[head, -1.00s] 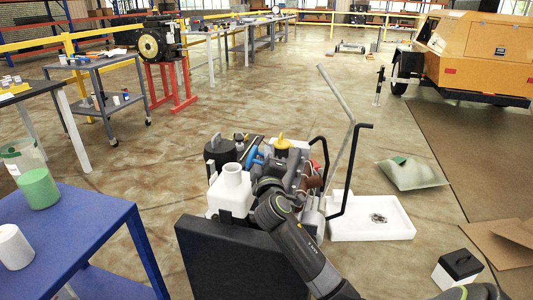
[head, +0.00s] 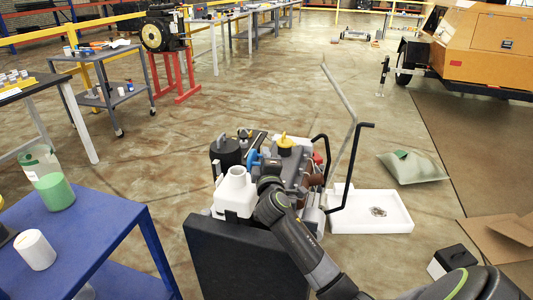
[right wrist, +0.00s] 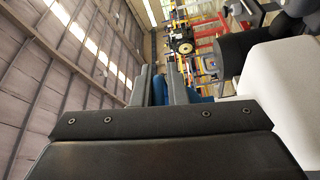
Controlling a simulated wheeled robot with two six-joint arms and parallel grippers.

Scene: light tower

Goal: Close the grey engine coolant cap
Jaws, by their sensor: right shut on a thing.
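The white coolant tank (head: 236,194) stands at the front left of the engine, and its round neck (head: 237,174) points up with no cap seen on it. My right arm reaches in from the lower right. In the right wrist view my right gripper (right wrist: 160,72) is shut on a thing. Blue shows between its fingers, but I cannot tell what is held. The white tank (right wrist: 285,95) shows close by on the right there. I cannot make out the grey cap. My left gripper is out of view.
A black canister (head: 225,152) and a yellow cap (head: 285,143) are on the engine behind the tank. A bent dark bar (head: 352,165) rises at the right. A blue table (head: 100,225) stands at the left. A white tray (head: 370,215) lies on the floor.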

